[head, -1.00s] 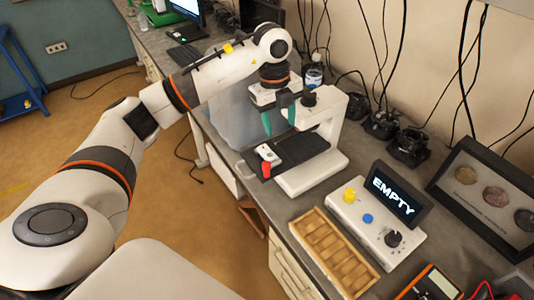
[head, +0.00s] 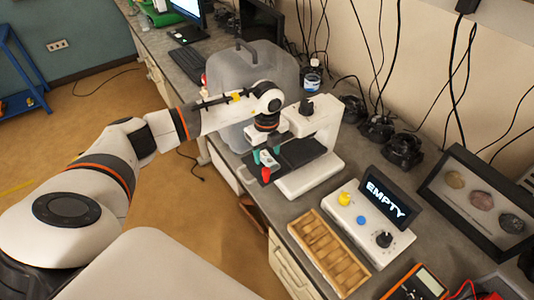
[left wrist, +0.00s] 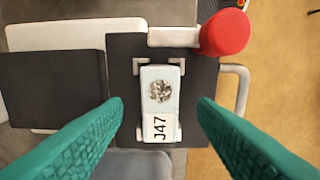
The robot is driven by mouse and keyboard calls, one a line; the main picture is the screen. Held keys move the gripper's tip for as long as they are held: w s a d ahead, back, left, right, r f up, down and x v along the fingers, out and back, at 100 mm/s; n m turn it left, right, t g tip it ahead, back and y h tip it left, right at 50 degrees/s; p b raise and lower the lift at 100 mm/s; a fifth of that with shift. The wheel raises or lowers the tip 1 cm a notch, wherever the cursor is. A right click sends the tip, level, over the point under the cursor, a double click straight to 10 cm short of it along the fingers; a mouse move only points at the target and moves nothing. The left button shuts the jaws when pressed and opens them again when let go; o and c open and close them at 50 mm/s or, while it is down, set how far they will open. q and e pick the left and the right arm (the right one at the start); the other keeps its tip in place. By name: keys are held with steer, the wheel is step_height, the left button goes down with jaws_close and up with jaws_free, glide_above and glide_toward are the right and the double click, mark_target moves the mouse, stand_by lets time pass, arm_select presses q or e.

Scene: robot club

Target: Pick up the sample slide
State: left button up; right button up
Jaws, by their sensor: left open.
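The sample slide (left wrist: 160,103) is a small white block with a grey speckled spot and the label J47. It lies on the dark stage (left wrist: 122,70) of the white microscope-like device (head: 322,128). My left gripper (left wrist: 160,112) has two green fingers spread apart, one on each side of the slide, with gaps between them and it. In the head view my left gripper (head: 264,160) is low over the stage's front end and largely hides the slide. My right gripper does not show.
A red knob (left wrist: 225,33) stands at the stage's edge beside the slide. A wooden slotted tray (head: 328,250) and a console reading EMPTY (head: 362,228) are on the bench to the right. A large translucent container (head: 232,75) stands behind my left arm.

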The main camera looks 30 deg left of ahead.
arm_select(q)
steer(key=shift+f, duration=0.6)
steer(key=c, duration=1)
steer(key=shift+c, duration=0.4)
steer(key=shift+r, duration=0.1)
